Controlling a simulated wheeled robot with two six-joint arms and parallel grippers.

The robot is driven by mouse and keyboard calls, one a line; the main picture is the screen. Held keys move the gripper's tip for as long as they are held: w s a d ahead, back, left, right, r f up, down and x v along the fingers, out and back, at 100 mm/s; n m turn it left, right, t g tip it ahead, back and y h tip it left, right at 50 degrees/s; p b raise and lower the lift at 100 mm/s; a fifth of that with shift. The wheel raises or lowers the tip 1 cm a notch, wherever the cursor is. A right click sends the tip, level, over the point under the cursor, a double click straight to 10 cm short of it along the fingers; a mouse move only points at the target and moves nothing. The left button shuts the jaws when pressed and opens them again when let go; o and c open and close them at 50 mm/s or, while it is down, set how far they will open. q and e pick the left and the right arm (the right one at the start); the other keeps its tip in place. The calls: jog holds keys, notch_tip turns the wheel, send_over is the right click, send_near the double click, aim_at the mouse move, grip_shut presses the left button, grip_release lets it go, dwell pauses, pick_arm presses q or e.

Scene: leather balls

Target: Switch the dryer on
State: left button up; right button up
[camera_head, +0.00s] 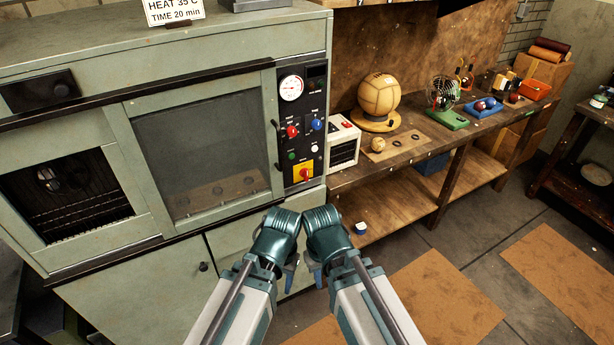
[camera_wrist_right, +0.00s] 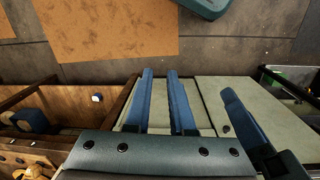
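The dryer (camera_head: 190,92) is a grey-green cabinet at the left of the head view, with a dark window. Its black control panel (camera_head: 303,110) carries a white dial gauge (camera_head: 291,88), a red knob (camera_head: 292,132), a blue knob (camera_head: 317,124), a green button (camera_head: 292,155), a white button (camera_head: 315,148) and a yellow switch with a red centre (camera_head: 303,174). My right gripper (camera_head: 318,277) is below the panel, apart from it; its blue fingers (camera_wrist_right: 162,102) stand apart and empty in the wrist view. My left gripper (camera_head: 289,278) is close beside it, its fingers mostly hidden.
A sign (camera_head: 174,10) on top reads HEAT 35 C, TIME 20 min. Right of the dryer, a workbench (camera_head: 420,150) holds a small white heater-like box (camera_head: 343,143), a large tan ball (camera_head: 379,95), a small green fan (camera_head: 443,93) and a blue tray (camera_head: 483,107). Space before the panel is clear.

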jog(key=o, duration=0.3)
jog(key=w+a+y+b, duration=0.1)
jog(key=w, duration=0.1)
jog(key=w+a+f+n+t+y, duration=0.1)
jog(key=w, duration=0.2)
jog(key=w+a+f+t+y+b, duration=0.1)
jog(key=w, duration=0.2)
jog(key=shift+w+a+b, duration=0.1)
jog(key=shift+w+b, duration=0.1)
jog(key=shift+b, duration=0.1)
jog(key=t+y+b, duration=0.4)
jog(key=t+b, duration=0.1)
jog(key=t, duration=0.5)
send_near(307, 172)
jog(key=b+x, duration=0.5)
jog(key=x, duration=0.4)
jog(key=shift+w, duration=0.15)
grip_shut()
